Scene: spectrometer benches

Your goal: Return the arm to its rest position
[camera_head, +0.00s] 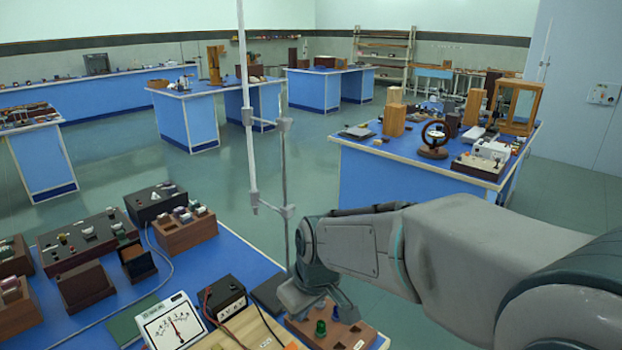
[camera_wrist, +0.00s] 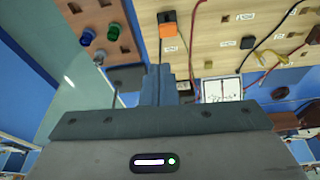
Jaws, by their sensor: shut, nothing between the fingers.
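My gripper (camera_head: 318,302) hangs at the end of my grey arm, over the near right corner of the blue bench in the head view. It is just above a brown wooden block with a green knob (camera_head: 320,328) and a blue knob. In the wrist view the fingers (camera_wrist: 158,82) are shut together with nothing between them. The same green knob (camera_wrist: 87,37) and blue knob show at the upper left there. I cannot tell how far the fingertips are from the bench.
A dial meter (camera_head: 172,324), a black box (camera_head: 226,298) with cables and a light wooden board (camera_head: 250,335) lie left of my gripper. A metal stand rod (camera_head: 285,180) rises close beside it. Another blue bench (camera_head: 375,185) stands behind my arm; open floor lies between.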

